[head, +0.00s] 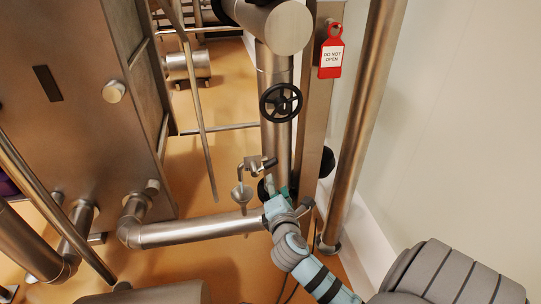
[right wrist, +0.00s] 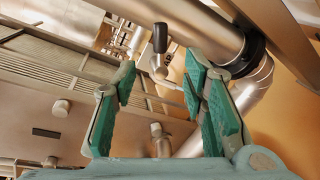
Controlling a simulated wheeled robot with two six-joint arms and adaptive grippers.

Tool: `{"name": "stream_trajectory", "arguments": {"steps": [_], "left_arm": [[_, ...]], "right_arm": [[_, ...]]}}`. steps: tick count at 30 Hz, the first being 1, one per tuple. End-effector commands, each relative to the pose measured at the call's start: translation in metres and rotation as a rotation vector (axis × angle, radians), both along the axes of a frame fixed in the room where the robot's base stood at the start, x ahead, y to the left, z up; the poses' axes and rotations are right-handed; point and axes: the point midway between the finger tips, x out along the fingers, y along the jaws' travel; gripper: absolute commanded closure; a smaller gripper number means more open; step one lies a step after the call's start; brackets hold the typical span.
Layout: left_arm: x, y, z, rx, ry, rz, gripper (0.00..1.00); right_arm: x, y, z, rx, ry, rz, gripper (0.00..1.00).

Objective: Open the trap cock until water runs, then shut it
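The trap cock (head: 252,163) is a small metal valve with a bent spout and a short black lever (head: 269,163), on the vertical pipe below a black handwheel. A small metal funnel (head: 241,194) stands below the spout. No stream of water shows between them. My right gripper (head: 276,193) is just below the lever, at the pipe. In the right wrist view my right gripper (right wrist: 160,66) is open, its green pads wide apart. The black lever (right wrist: 160,38) shows beyond and between the fingertips, apart from both pads. My left gripper is not in view.
A black handwheel (head: 281,102) sits above the cock. A red "DO NOT OPEN" tag (head: 331,55) hangs at upper right. A horizontal pipe (head: 195,231) runs below the funnel. A tall pipe (head: 362,120) and white wall (head: 455,130) bound the right side.

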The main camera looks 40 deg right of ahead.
Motion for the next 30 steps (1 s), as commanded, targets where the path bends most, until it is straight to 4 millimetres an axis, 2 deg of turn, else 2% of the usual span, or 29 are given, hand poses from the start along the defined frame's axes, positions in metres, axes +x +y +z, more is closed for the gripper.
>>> {"name": "stream_trajectory", "arguments": {"steps": [5,12,16,21,29,30], "left_arm": [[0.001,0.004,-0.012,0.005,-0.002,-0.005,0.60],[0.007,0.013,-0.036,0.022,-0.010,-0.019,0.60],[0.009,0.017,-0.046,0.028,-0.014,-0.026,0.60],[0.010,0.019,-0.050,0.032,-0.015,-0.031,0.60],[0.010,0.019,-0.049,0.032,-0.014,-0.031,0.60],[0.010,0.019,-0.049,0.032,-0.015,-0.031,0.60]], "right_arm": [[0.023,-0.017,-0.006,-0.014,-0.003,-0.002,0.60],[0.078,-0.054,-0.023,-0.010,-0.002,0.000,0.60],[0.099,-0.069,-0.028,-0.008,-0.001,0.000,0.60],[0.113,-0.078,-0.030,-0.007,-0.001,0.001,0.60],[0.114,-0.079,-0.029,-0.006,0.000,0.002,0.60],[0.114,-0.079,-0.029,-0.006,0.000,0.002,0.67]]}}
